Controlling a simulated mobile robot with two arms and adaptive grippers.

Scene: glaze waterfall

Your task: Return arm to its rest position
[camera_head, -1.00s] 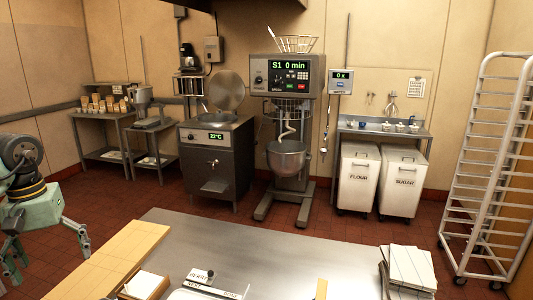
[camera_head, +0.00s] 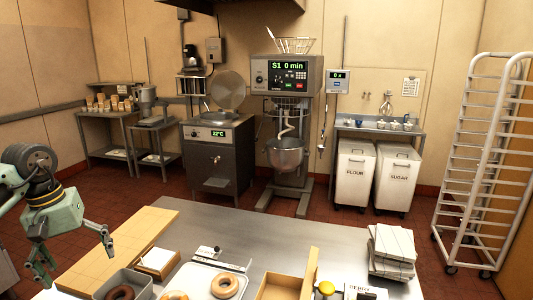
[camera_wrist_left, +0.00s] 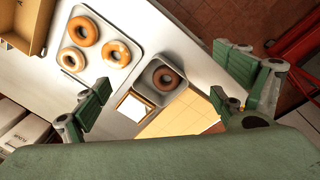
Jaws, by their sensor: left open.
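My left arm comes in at the left edge of the head view. Its green gripper (camera_head: 76,264) is open and empty, beside the left side of the worktable (camera_head: 215,222). In the left wrist view the two fingers of my left gripper (camera_wrist_left: 164,84) are spread wide with nothing between their pads. Below them lie a tray of glazed donuts (camera_wrist_left: 105,35) and a small grey pan with one donut (camera_wrist_left: 165,77). The fingers appear clear of both. My right arm and gripper are not in view.
A wooden board (camera_head: 125,250) lies on the table's left side. A cardboard box (camera_head: 285,285) and a stack of white boxes (camera_head: 392,245) stand to the right. A mixer (camera_head: 288,150), white bins (camera_head: 355,175) and a tall rack (camera_head: 480,160) stand behind. The table's far middle is clear.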

